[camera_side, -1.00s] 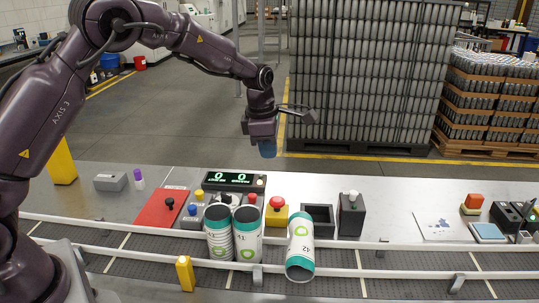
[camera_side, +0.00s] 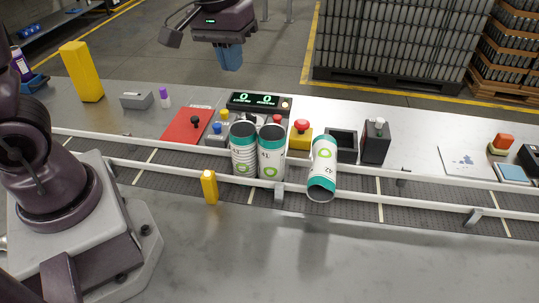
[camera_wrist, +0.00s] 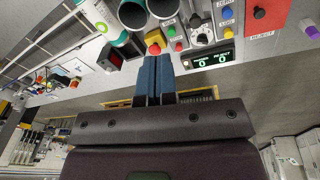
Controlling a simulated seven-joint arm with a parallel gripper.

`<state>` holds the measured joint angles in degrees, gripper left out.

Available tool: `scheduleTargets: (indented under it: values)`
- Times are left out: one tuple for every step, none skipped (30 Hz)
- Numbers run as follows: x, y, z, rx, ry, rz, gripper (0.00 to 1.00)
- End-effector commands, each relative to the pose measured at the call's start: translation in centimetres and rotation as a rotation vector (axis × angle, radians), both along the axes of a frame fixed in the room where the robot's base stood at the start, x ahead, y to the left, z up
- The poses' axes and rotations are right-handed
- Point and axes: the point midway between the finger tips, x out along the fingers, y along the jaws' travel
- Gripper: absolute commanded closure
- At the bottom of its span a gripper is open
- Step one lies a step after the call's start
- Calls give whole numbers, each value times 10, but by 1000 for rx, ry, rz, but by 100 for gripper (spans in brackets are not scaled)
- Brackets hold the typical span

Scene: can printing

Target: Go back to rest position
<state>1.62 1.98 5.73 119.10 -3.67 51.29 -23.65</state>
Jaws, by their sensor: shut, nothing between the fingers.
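My gripper (camera_side: 229,68) hangs at the top of the side view, above and behind the workbench, well clear of everything. Its blue fingers are shut together and hold nothing; in the wrist view they show side by side (camera_wrist: 157,62). Two white and teal cans (camera_side: 243,160) (camera_side: 270,163) stand next to each other on the conveyor (camera_side: 345,205). A third can (camera_side: 322,165) is tilted beside them to the right. The wrist view shows the cans only in part, at the top.
Behind the conveyor are a counter display (camera_side: 258,101), a red panel (camera_side: 187,125), a red button on a yellow box (camera_side: 301,131) and a dark box with a lever (camera_side: 376,142). A yellow post (camera_side: 82,72) stands at left. The air around my gripper is free.

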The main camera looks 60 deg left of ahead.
Motion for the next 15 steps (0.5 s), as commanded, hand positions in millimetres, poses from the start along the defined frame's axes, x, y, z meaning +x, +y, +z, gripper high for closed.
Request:
scheduleTargets:
  values:
    - [-20,-3,12,15,-33,-102,100]
    - [-30,-4,16,27,-48,-162,100]
    - [-44,-6,21,44,-70,-237,100]
    - [-54,-8,25,56,-87,-288,100]
    - [-64,-9,27,70,-103,-335,100]
    - [-76,-10,31,89,-127,-390,100]
    - [-85,-11,34,103,-144,-426,100]
    - [-94,-12,35,117,-162,-454,100]
    - [-104,-13,38,132,-185,-481,100]
    - [-110,-13,39,143,-203,-492,100]
    - [-116,-14,41,152,-220,-497,100]
    - [-123,-14,43,162,-243,-499,100]
    - [-126,-15,45,169,-260,-499,100]
    - [-129,-15,47,175,-277,-500,100]
    - [-132,-15,50,182,-298,-499,100]
